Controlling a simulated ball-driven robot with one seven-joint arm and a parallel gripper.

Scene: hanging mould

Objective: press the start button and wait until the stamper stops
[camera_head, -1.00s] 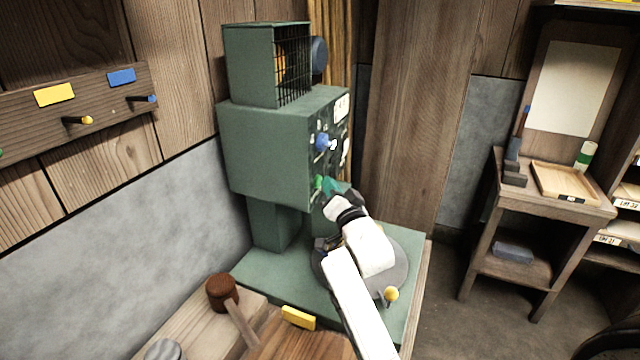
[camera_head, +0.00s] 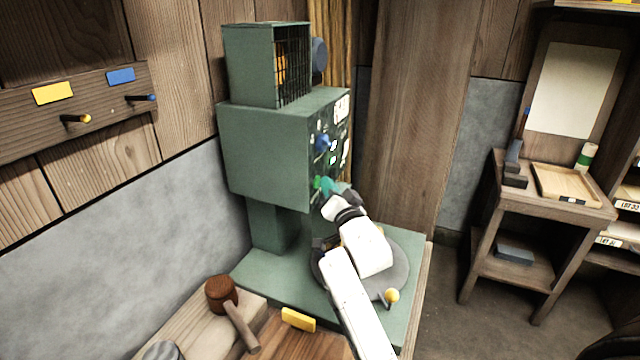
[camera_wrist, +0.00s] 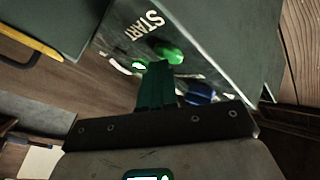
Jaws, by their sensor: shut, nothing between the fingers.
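The green stamper machine (camera_head: 265,150) stands against the wall, with a dark control panel on its right face. The green start button (camera_wrist: 168,52) sits beside the word START in the wrist view; it also shows low on the panel in the head view (camera_head: 318,183). My gripper (camera_wrist: 158,68) is shut and empty, its green fingertips right by the button; I cannot tell whether they touch it. In the head view my gripper (camera_head: 328,187) is at the panel's lower edge. A small green light (camera_head: 333,160) glows on the panel. The stamper itself is hidden behind my arm.
A blue knob (camera_head: 322,143) is above the button. A round grey plate (camera_head: 398,270) with a yellow-knobbed lever (camera_head: 392,295) lies under my arm. A mallet (camera_head: 222,294) rests at the front left. A wooden side table (camera_head: 555,205) stands right, with open floor between.

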